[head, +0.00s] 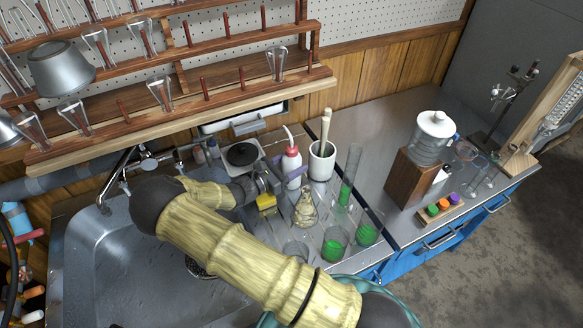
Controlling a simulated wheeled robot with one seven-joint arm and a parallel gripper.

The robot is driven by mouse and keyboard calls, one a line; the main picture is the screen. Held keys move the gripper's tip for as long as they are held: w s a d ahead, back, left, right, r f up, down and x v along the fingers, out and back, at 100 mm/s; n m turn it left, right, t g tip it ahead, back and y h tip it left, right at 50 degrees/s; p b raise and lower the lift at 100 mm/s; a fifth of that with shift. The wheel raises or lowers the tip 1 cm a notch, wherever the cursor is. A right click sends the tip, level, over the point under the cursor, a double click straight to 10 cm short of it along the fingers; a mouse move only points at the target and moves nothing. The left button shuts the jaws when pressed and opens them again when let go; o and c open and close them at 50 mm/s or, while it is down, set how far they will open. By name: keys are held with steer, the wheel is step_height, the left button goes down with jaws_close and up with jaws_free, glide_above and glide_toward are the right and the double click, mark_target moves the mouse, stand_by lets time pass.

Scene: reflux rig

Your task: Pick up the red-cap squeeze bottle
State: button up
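The squeeze bottle (292,168) stands upright on the steel counter behind my arm. It has a white body, a red cap and a white bent spout. My gripper (275,183) is just to its left, with the fingers pointing toward its lower body. The fingers look close to the bottle's left side, but I cannot tell whether they touch it. The finger gap is too small and partly hidden to read. My yellow arm reaches across the front and covers part of the sink and counter.
A white mortar with pestle (321,160) stands close to the bottle's right. A hotplate (242,155) is at its left. A flask (306,210) and green-liquid beakers (334,243) stand in front. The wooden rack (190,92) overhangs behind. The sink (110,265) is left.

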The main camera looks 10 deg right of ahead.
mark_target(285, 158)
steer(key=shift+c, duration=0.9)
steer(key=shift+r, duration=0.25)
steer(key=shift+r, duration=1.55)
steer(key=b+v, duration=0.1)
steer(key=v, duration=1.7)
steer(key=shift+f, duration=0.1)
